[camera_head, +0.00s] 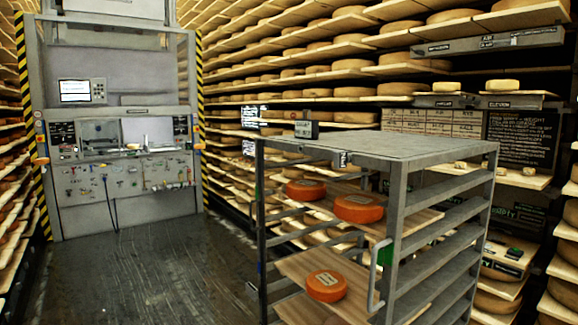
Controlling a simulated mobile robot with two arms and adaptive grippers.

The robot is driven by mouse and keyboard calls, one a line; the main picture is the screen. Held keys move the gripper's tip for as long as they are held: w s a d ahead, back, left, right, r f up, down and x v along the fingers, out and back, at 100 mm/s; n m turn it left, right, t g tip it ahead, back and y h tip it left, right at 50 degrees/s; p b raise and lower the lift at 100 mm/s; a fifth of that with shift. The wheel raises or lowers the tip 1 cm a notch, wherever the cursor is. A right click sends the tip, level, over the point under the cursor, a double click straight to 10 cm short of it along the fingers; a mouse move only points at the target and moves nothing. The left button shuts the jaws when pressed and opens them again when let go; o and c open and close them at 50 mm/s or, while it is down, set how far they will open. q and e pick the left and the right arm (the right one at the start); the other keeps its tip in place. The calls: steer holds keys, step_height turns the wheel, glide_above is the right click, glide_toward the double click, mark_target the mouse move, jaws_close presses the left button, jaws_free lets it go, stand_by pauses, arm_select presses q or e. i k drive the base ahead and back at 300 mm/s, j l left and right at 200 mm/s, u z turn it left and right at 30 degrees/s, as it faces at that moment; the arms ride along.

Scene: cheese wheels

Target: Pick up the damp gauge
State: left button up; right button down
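A small grey and black box with a light display face (306,129) stands at the back left of the metal rack's top (385,147). It looks like the damp gauge, but its text is too small to read. It appears upright, and nothing in front covers it. Neither of my grippers shows in the head view, so I cannot tell their state or place.
The rack holds orange cheese wheels (359,208) on wooden boards and has a green-marked handle (379,268). Tall shelves of cheese (352,65) line the wall behind. A grey machine (122,120) with striped posts stands at the left back. Dark floor (150,270) is clear left of the rack.

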mark_target(308, 129)
steer(key=z, duration=0.45)
steer(key=i+j+z, duration=0.15)
steer(key=j+z, duration=0.65)
steer(key=j, duration=0.2)
steer(key=j+z, duration=0.4)
steer(key=j, duration=0.2)
